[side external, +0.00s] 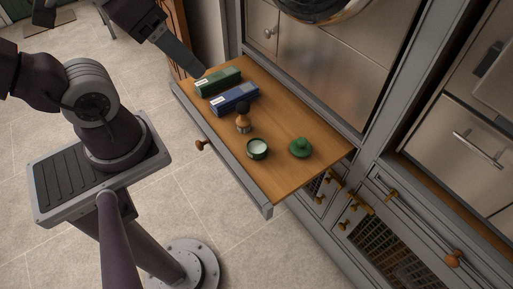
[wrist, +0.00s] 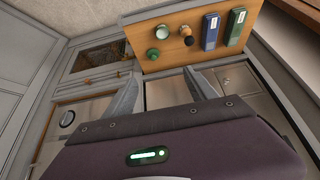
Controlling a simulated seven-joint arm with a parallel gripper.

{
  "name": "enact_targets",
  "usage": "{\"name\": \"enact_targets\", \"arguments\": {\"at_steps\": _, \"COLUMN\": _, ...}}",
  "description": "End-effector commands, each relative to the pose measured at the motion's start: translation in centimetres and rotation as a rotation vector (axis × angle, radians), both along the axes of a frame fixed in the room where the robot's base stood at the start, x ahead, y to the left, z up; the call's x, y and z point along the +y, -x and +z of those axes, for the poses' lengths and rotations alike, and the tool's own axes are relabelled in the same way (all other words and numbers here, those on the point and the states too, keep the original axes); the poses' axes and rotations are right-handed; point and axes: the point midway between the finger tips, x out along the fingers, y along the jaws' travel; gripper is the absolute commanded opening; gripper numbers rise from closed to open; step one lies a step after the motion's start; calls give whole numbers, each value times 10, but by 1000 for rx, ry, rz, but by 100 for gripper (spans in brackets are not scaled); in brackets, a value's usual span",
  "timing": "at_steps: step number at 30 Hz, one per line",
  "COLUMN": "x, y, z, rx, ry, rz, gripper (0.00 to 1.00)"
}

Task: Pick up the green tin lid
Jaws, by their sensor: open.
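The green tin lid (side external: 300,147), round with a knob on top, lies on the wooden pull-out board near its right end. It also shows in the wrist view (wrist: 153,53), left of the centre. An open green tin (side external: 257,149) with pale contents stands beside it, apart; it shows in the wrist view too (wrist: 162,32). My gripper (wrist: 164,72) is open and empty, its two fingers spread apart. In the side view its finger (side external: 190,62) is by the board's far left end, beside the green box and well away from the lid.
On the board (side external: 278,178) a brush (side external: 243,123) stands near the tin, with a blue box (side external: 235,99) and a green box (side external: 218,82) further left. Grey cabinets with metal fronts (side external: 340,65) rise behind the board. The board's front right is clear.

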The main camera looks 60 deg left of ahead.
Motion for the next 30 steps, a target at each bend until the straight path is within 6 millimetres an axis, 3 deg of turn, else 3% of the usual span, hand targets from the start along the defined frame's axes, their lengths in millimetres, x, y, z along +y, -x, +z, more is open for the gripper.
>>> {"name": "enact_targets", "arguments": {"at_steps": 5, "x": 0, "y": 0, "z": 0, "rx": 0, "ry": 0, "rz": 0, "gripper": 66}}
{"name": "enact_targets", "arguments": {"at_steps": 9, "x": 0, "y": 0, "z": 0, "rx": 0, "ry": 0, "rz": 0, "gripper": 86}}
{"name": "enact_targets", "arguments": {"at_steps": 19, "x": 0, "y": -7, "z": 1, "rx": 12, "ry": -14, "rz": -24, "gripper": 86}}
{"name": "enact_targets", "arguments": {"at_steps": 22, "x": 0, "y": -38, "z": 2, "rx": 63, "ry": -78, "rz": -142, "gripper": 86}}
{"name": "enact_targets", "arguments": {"at_steps": 25, "x": -4, "y": -92, "z": -8, "rx": 137, "ry": -172, "rz": -349, "gripper": 86}}
{"name": "enact_targets", "arguments": {"at_steps": 28, "x": -10, "y": -150, "z": -39, "rx": 210, "ry": -256, "rz": -586, "gripper": 86}}
{"name": "enact_targets", "arguments": {"at_steps": 30, "x": -16, "y": -189, "z": -74, "rx": 258, "ry": -303, "rz": -762, "gripper": 86}}
